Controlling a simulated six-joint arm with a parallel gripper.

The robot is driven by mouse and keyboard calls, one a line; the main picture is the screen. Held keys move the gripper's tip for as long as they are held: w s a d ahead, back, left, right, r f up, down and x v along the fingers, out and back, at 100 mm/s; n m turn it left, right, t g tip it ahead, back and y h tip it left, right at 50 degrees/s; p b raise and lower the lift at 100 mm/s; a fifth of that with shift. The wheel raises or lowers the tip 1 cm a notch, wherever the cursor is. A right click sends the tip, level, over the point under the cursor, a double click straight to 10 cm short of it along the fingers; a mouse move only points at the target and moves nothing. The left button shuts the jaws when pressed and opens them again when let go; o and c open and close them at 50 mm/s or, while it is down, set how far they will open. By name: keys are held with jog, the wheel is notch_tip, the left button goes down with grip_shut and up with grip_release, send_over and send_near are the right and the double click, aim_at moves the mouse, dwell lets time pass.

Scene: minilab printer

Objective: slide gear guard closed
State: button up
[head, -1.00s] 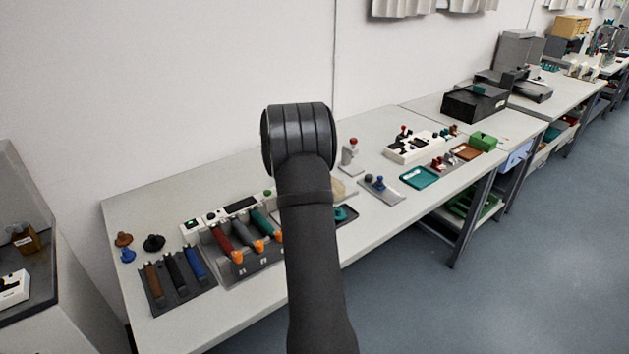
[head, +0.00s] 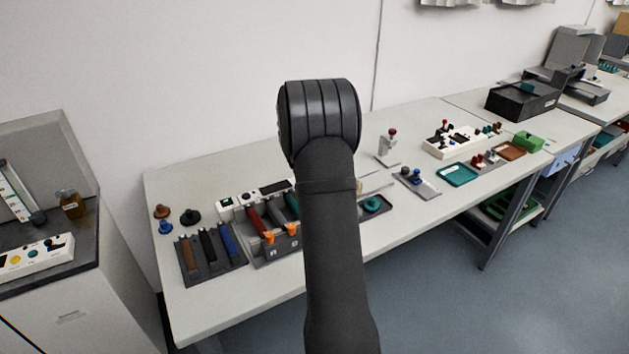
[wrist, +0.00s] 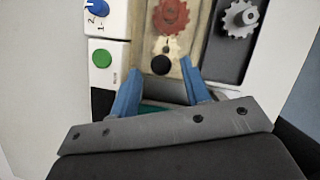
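In the wrist view my gripper (wrist: 161,66) is open, its two blue fingers pointing up the picture. A round black knob (wrist: 161,64) lies between the fingertips in the picture; I cannot tell whether they touch it. The knob is at the lower end of a tan panel (wrist: 174,45), where a red gear (wrist: 170,15) shows. I cannot tell whether this panel is the gear guard. To the right, a grey gear (wrist: 240,17) sits on a dark strip. In the head view my arm hides the gripper.
In the wrist view a white box with a green button (wrist: 102,58) and a blue knob (wrist: 97,7) is left of the panel. In the head view the workbench (head: 235,318) holds a dark tray of handles (head: 213,268) and a teal tray (head: 457,174). A grey cabinet (head: 120,305) stands left.

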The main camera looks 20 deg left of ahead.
jog(key=v, duration=1.7)
jog(key=shift+s+r, duration=0.15)
jog(key=x, duration=1.7)
jog(key=shift+w+d+f, duration=0.1)
jog(key=shift+w+f, duration=0.1)
jog(key=shift+w, duration=0.05)
jog(key=shift+w+d, duration=0.1)
jog(key=shift+r, duration=0.1)
